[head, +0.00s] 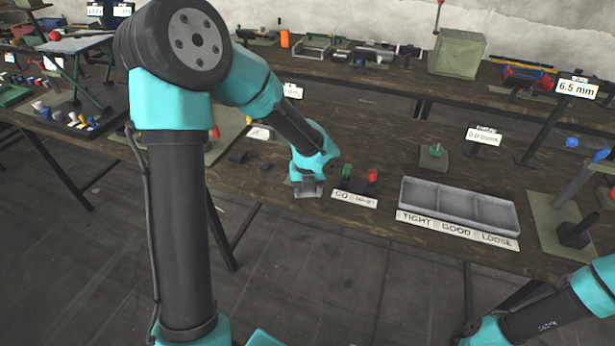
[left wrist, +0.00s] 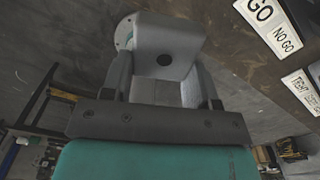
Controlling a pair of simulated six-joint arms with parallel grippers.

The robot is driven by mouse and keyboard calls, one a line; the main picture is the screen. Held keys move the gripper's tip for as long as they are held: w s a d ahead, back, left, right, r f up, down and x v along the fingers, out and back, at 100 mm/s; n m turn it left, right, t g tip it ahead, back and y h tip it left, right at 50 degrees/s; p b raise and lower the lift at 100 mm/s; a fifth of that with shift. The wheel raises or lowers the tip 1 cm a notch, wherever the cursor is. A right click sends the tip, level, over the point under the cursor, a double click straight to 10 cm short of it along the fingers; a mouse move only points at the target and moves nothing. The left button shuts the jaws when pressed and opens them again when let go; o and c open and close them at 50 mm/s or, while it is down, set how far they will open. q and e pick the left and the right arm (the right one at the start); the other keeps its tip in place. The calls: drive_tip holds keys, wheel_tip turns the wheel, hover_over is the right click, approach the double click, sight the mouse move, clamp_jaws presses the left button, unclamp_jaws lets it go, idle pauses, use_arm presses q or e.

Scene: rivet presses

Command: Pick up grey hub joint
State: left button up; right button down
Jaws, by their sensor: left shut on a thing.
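My left gripper (head: 308,178) is low at the front edge of the wooden bench, left of the GO / NO GO plate. In the left wrist view, the left gripper (left wrist: 164,78) has its two dark fingers on either side of a grey hub joint (left wrist: 166,46), a blocky part with a dark round hole. The gripper is shut on it. In the head view the hub joint (head: 306,189) shows only partly under the gripper; I cannot tell whether it touches the bench. My right arm shows at the lower right, but its gripper is out of view.
The GO / NO GO plate (head: 354,199) with a green and a red gauge stands close to the right. A grey three-part tray (head: 459,207) marked TIGHT, GOOD, LOOSE lies farther right. Small dark blocks (head: 238,157) lie to the left. Bench behind the gauges is mostly clear.

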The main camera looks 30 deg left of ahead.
use_arm(q)
drive_tip(key=shift+s+d+r, duration=0.1)
drive_tip(key=shift+s+d, duration=0.25)
drive_tip(key=shift+s, duration=0.2)
drive_tip(key=shift+s+d+r, duration=0.1)
drive_tip(key=shift+s+d, duration=0.2)
drive_tip(key=shift+s, duration=0.25)
